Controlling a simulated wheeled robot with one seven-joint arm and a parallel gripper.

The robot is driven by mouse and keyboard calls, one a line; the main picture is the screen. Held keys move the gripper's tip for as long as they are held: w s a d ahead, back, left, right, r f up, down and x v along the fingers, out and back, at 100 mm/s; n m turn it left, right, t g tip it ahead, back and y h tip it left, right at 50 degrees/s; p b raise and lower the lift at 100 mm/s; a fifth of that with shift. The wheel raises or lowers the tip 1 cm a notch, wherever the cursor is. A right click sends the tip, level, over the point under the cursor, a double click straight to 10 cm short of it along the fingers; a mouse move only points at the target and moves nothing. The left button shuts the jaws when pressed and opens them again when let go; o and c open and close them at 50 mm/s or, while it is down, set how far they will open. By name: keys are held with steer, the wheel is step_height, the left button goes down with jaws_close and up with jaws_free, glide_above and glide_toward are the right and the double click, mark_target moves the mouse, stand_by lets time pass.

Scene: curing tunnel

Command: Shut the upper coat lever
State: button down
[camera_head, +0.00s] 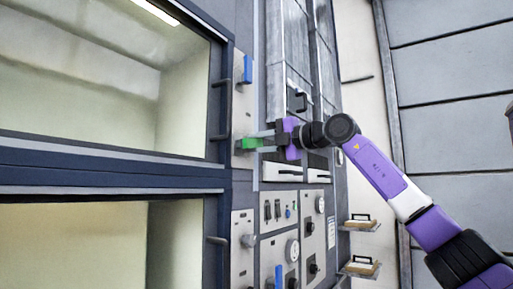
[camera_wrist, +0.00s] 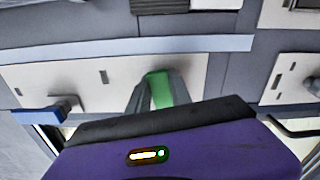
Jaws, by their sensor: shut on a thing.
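A green lever (camera_head: 250,143) sticks out of the pale upper panel (camera_head: 243,108), beside the upper window. My gripper (camera_head: 266,141) reaches it from the right, and its two fingers are shut on it. In the wrist view my gripper (camera_wrist: 157,94) has the green lever (camera_wrist: 160,88) between its grey fingers. A blue lever (camera_head: 246,69) sits higher on the same panel, apart from my gripper; it also shows at the left of the wrist view (camera_wrist: 40,115). No label tells which of them is the coat lever. The purple gripper body hides part of the wrist view.
Dark-framed windows, upper (camera_head: 85,70) and lower (camera_head: 90,240), fill the left. A lower panel with a grey knob (camera_head: 248,240) and a control panel with dials (camera_head: 293,250) lie below my gripper. Small shelves (camera_head: 360,267) stand at lower right.

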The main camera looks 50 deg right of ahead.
steer(key=shift+f+m+b, duration=0.5)
steer(key=shift+m+b, duration=0.2)
steer(key=shift+m, duration=0.4)
steer(key=shift+d, duration=0.1)
steer(key=c, duration=1.2)
jaws_free()
steer(key=shift+o, duration=0.2)
steer(key=shift+s, duration=0.1)
steer(key=s+b, duration=0.2)
steer(key=s, duration=0.5)
steer(key=shift+s, duration=0.3)
steer(key=shift+d, duration=0.1)
